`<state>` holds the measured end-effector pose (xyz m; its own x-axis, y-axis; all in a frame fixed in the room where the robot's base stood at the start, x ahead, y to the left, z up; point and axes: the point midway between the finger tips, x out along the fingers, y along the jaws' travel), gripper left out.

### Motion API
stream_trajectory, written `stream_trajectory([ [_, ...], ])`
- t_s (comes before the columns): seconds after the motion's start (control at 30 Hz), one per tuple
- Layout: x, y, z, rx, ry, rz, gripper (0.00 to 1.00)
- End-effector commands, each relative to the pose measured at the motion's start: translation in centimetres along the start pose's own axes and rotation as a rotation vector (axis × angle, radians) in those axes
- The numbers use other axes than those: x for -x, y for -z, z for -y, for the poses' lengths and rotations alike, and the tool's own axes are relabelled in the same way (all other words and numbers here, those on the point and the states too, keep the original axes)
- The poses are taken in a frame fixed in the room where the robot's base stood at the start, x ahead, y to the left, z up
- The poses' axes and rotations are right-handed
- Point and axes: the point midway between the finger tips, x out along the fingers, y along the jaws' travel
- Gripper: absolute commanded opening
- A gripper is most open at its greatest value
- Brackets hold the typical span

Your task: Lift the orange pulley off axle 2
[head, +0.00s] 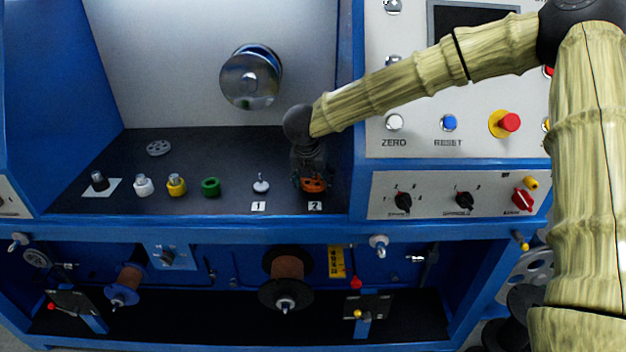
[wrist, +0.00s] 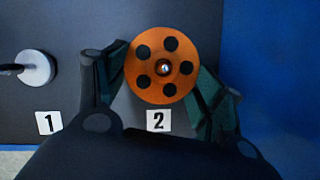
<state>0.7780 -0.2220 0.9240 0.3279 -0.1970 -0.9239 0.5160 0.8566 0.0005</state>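The orange pulley (wrist: 163,85) is a disc with several dark holes and a small metal axle tip at its centre. It sits on axle 2, behind the white "2" label (wrist: 158,121). In the head view the pulley (head: 314,185) shows partly beneath my gripper (head: 310,177). In the wrist view my gripper's fingers (wrist: 160,82) lie on both sides of the pulley, close to its rim or touching it. I cannot tell whether they press on it. Axle 1 (head: 261,185) stands empty to the left, on a pale round base, behind its "1" label (head: 258,206).
Green (head: 211,187), yellow (head: 176,185) and white (head: 143,186) pulleys and a black piece (head: 99,181) stand left on the dark shelf. A grey disc (head: 158,148) lies behind them. A blue wall (wrist: 275,70) rises close right of axle 2. A metal wheel (head: 250,78) protrudes from the back panel.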

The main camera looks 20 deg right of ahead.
Motion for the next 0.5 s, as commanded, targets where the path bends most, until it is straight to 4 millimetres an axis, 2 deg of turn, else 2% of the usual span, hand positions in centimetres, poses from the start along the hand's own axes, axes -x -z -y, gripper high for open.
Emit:
stream_trajectory([
  [0.03, -0.01, 0.01, 0.01, 0.0, 0.0, 0.0, 0.47],
  [0.07, -0.01, 0.01, 0.01, 0.0, 0.0, 0.0, 0.41],
  [0.1, -0.01, 0.01, 0.01, 0.0, 0.0, 0.0, 0.4],
  [0.5, 0.42, -0.18, -0.01, 0.0, 0.0, 0.0, 0.4],
])
